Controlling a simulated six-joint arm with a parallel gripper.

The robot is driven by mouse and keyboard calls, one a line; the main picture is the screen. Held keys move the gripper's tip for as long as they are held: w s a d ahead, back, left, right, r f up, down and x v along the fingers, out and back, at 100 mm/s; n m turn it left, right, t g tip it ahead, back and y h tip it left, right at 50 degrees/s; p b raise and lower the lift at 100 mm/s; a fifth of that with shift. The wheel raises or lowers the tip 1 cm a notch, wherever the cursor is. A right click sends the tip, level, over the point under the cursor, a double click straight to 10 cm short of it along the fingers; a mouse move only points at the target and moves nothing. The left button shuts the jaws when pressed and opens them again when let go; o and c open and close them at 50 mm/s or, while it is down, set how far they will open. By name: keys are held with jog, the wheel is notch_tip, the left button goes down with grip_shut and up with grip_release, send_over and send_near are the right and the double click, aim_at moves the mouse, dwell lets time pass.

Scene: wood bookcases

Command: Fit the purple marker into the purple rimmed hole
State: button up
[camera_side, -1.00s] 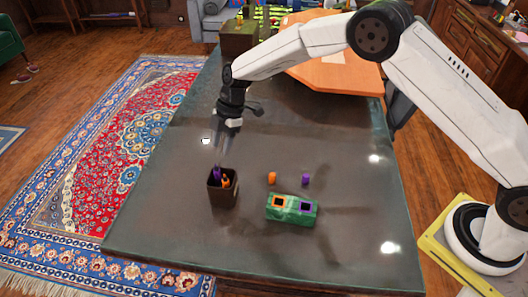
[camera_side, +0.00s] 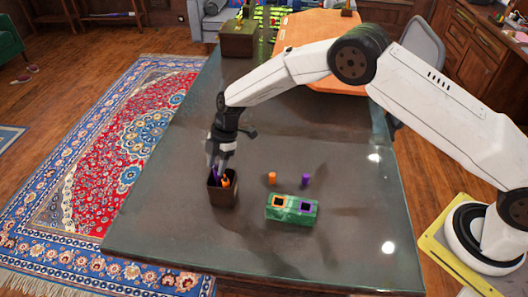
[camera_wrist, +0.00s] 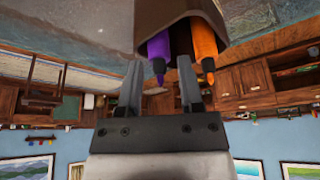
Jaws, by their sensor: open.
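The purple marker (camera_wrist: 157,50) and an orange marker (camera_wrist: 203,42) stand in a dark brown cup (camera_side: 223,197), their narrow ends out of its mouth. My gripper (camera_side: 216,166) is just above the cup, pointing down. In the wrist view its fingers are apart, one on each side of the purple marker's end, which lies between the fingertips; I see no grip on it. A green block (camera_side: 290,217) on the table to the right has an orange rimmed hole (camera_side: 279,202) and a purple rimmed hole (camera_side: 306,207). Both holes look dark and empty.
A small orange piece (camera_side: 272,178) and a small purple piece (camera_side: 306,180) stand behind the green block. A brown box (camera_side: 238,42) and an orange board (camera_side: 325,70) are at the table's far end. The table left of the cup is clear.

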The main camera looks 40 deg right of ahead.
dwell(0.5)
grip_shut()
notch_tip(320, 180, up, 18)
dwell(0.9)
dwell(0.4)
